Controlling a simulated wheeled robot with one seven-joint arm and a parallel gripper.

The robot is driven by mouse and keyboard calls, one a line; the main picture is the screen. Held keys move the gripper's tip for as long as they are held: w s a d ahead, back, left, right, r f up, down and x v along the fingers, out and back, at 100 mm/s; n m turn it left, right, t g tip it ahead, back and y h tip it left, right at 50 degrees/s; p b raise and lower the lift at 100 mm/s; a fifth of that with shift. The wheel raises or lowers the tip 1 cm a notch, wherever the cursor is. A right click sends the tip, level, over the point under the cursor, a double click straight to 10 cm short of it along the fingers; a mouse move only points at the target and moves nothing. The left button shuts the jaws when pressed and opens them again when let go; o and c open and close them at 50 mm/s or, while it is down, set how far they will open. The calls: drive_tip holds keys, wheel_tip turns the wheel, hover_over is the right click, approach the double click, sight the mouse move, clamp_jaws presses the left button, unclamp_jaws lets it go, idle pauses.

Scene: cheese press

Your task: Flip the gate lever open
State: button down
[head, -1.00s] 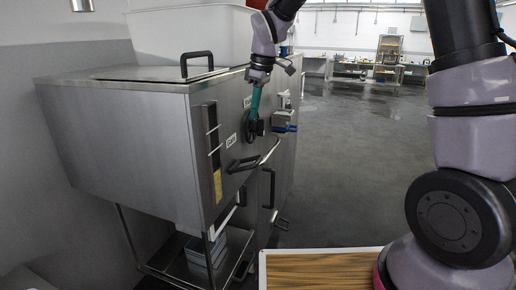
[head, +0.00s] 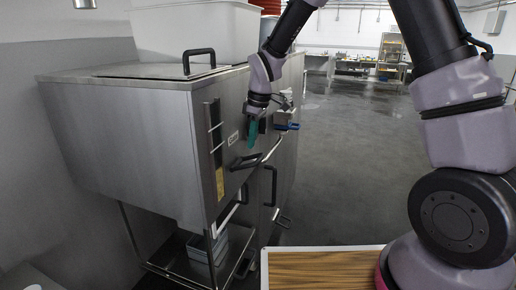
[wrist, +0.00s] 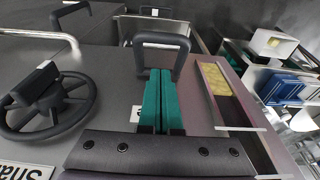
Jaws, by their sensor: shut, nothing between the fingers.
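The gate lever appears to be the black U-shaped handle (head: 245,161) on the steel machine's front. It looks tilted out from the panel, and it also shows in the wrist view (wrist: 182,44). My gripper (head: 252,148) points down along the front, its teal fingers just above the handle. In the wrist view, my gripper's fingers (wrist: 159,72) are pressed together and empty, with their tips at the handle's opening. I cannot tell if they touch it. A label behind the fingers is mostly hidden.
A black handwheel (wrist: 48,105) sits beside the fingers. The steel machine (head: 130,135) has a lid handle (head: 198,55) on top. A blue-handled fitting (head: 287,127) sticks out farther along the front. Open grey floor (head: 365,165) lies to the right.

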sight(262, 158)
drive_tip(key=shift+s+d+f, duration=0.2)
drive_tip(key=shift+d+f, duration=0.3)
drive_tip(key=shift+f, duration=0.15)
drive_tip(key=shift+s+d+f, duration=0.2)
drive_tip(key=shift+d+f, duration=0.3)
drive_tip(key=shift+f, duration=0.1)
drive_tip(key=shift+d+f+y, duration=0.3)
drive_tip(key=shift+d+y, duration=0.05)
drive_tip(key=shift+y, duration=0.15)
drive_tip(key=shift+s+d+f+t+y, duration=0.15)
drive_tip(key=shift+d+f+t+y, duration=0.05)
drive_tip(key=shift+t+y, duration=0.1)
wheel_tip(262, 158, down, 8)
drive_tip(key=d, duration=0.2)
drive_tip(key=shift+s, duration=0.4)
drive_tip(key=shift+r, duration=0.1)
